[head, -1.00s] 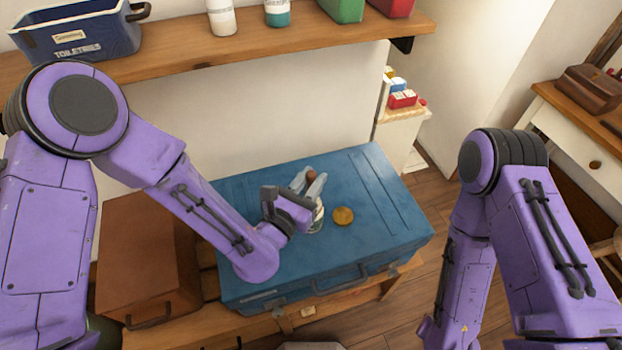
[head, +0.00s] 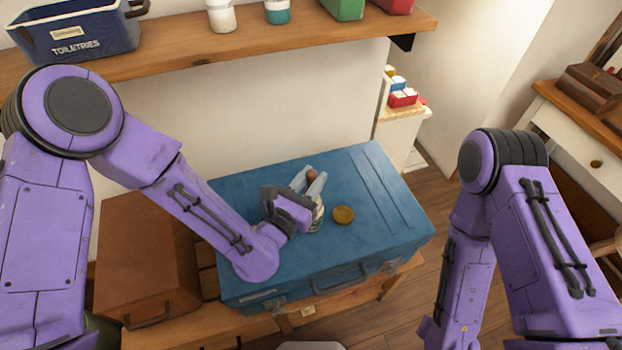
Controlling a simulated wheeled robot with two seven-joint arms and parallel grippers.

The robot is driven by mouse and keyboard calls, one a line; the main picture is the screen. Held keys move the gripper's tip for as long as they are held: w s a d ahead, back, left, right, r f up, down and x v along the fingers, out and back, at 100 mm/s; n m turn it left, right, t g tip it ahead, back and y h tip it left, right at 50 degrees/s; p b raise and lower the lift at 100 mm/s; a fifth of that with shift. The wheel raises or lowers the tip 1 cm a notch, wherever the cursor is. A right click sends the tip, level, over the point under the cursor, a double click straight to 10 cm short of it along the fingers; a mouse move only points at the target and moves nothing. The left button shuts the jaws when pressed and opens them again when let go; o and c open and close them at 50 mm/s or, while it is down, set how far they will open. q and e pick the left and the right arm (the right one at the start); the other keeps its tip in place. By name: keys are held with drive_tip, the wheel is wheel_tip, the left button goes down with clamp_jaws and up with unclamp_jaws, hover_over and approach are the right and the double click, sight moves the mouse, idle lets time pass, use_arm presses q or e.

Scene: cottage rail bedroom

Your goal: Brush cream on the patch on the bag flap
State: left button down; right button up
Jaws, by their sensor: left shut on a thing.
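My left gripper (head: 311,179) is over the middle of a blue case (head: 368,200). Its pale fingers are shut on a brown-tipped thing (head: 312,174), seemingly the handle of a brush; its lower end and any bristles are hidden. A small pale jar (head: 318,217) stands on the case just below the fingers, partly covered by my gripper. Whether the brush is in the jar I cannot tell. A round golden-brown disc (head: 343,215), perhaps a lid, lies right of the jar. A brown leather bag or case (head: 148,255) lies left of the blue case. I cannot make out a patch. My right gripper is out of view.
The blue case lies on a wooden bench (head: 345,302). A wooden shelf (head: 200,68) above holds a toiletries bin (head: 75,35) and bottles (head: 221,15). A white drawer unit (head: 575,140) stands right. The case's right part is clear.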

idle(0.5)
use_arm(q)
wheel_tip(320, 180, up, 7)
drive_tip(key=p, duration=0.5)
drive_tip(key=shift+p, duration=0.4)
